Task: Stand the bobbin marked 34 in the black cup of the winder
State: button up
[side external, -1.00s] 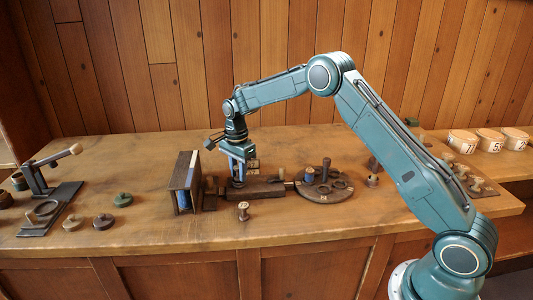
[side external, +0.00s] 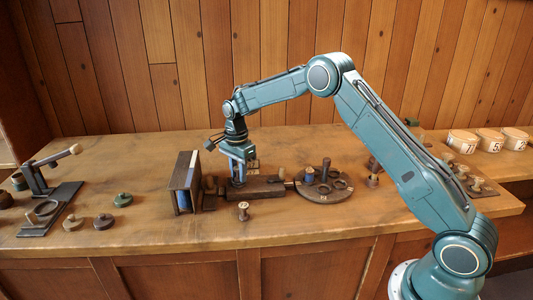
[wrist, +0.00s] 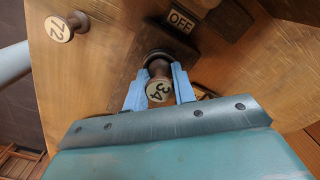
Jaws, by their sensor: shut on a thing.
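The bobbin marked 34 (wrist: 158,91) is between the two blue fingers of my gripper (wrist: 159,88), its numbered end facing the wrist camera. The dark cup of the winder (wrist: 155,54) shows around and behind the bobbin's far end. The bobbin looks upright at the cup, but its lower end is hidden, so I cannot tell how deep it sits. In the side view my gripper (side external: 238,179) points down over the winder's dark wooden block (side external: 262,187), shut on the bobbin, which is mostly hidden there.
A bobbin marked 72 (wrist: 57,29) stands on the bench near the winder; it also shows in the side view (side external: 243,210). An OFF plate (wrist: 181,20) lies beside the cup. A round dark disc (side external: 322,190) is at right, a dark upright box (side external: 184,182) at left.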

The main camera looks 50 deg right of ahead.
jog(key=shift+f, duration=0.2)
jog(key=o, duration=1)
jog(key=shift+s, duration=0.1)
jog(key=shift+r, duration=0.2)
jog(key=shift+r, duration=4.15)
